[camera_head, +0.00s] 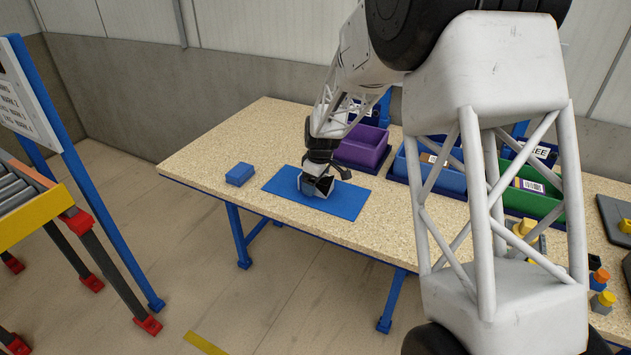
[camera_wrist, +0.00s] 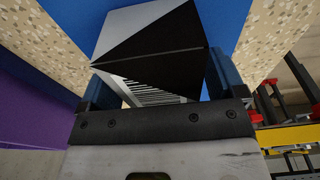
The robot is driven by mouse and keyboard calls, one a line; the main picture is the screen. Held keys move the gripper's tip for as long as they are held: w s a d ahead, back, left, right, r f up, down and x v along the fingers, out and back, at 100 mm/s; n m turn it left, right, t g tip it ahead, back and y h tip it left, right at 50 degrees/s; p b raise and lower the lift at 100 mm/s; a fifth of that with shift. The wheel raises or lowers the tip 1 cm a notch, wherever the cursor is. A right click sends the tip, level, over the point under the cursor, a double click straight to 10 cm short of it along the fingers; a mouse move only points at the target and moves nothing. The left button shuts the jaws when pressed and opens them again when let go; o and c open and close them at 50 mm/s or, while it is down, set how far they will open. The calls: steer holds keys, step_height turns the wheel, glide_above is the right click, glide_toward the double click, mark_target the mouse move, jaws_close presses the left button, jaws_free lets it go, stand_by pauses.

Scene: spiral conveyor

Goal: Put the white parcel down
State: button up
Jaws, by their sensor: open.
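The white parcel (camera_head: 318,187) is on the blue mat (camera_head: 342,204) on the table, under my gripper (camera_head: 324,170). In the wrist view the parcel (camera_wrist: 143,22) shows a white and dark top and a barcode on its near side. My gripper (camera_wrist: 160,92) is open, with one blue finger on each side of the parcel. Whether the fingers touch its sides cannot be told. The mat also shows behind the parcel in the wrist view (camera_wrist: 222,20).
A small blue box (camera_head: 240,174) lies left of the mat. A purple bin (camera_head: 362,147), a blue bin (camera_head: 425,172) and a green bin (camera_head: 530,200) stand along the back, partly behind my arm. A roller conveyor (camera_head: 20,190) is at the left, apart from the table.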

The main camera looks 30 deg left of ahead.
steer(key=shift+r, duration=0.15)
step_height(320, 180, up, 12)
steer(key=d, duration=0.1)
steer(key=shift+d, duration=0.25)
stand_by(0.6)
stand_by(0.8)
steer(key=s+d+r+m, duration=0.3)
steer(key=s+d+r, duration=0.15)
steer(key=d, duration=0.65)
steer(key=s+d+r+m+t, duration=0.1)
steer(key=s+d+r+m, duration=0.3)
steer(key=d, duration=0.7)
steer(key=s+d+r+m, duration=0.1)
steer(key=s+d+r, duration=0.35)
steer(key=d, duration=0.75)
steer(key=s+d+f+m+t+h, duration=0.1)
steer(key=s+d+m, duration=0.9)
steer(key=s+d, duration=1.1)
steer(key=s, duration=0.4)
steer(key=shift+s+d+f+t, duration=0.15)
steer(key=shift+d+f+t, duration=0.05)
steer(key=shift+d+t, duration=0.1)
